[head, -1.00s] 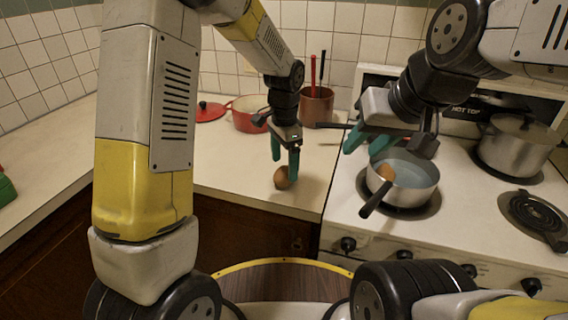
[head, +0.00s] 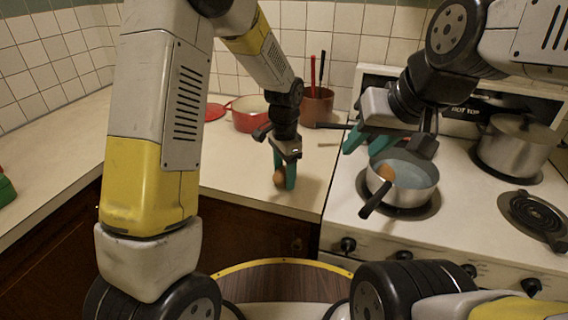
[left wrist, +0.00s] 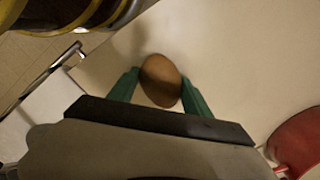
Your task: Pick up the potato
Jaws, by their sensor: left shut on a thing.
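The brown, rounded potato (head: 280,178) is at the front of the cream counter, low against its surface. My left gripper (head: 284,172) points down over it and is shut on it. The left wrist view shows the potato (left wrist: 160,82) between the two green fingers of the left gripper (left wrist: 160,92), with one finger on each side. My right gripper (head: 368,145) is over the stove near the saucepan, its green fingers apart and nothing seen between them.
A grey saucepan (head: 416,178) with a brown-orange item (head: 386,172) in it stands on the stove. A red pot (head: 247,116), its red lid (head: 214,111) and a brown utensil pot (head: 316,106) stand behind the left gripper. A large lidded pot (head: 518,146) is at right.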

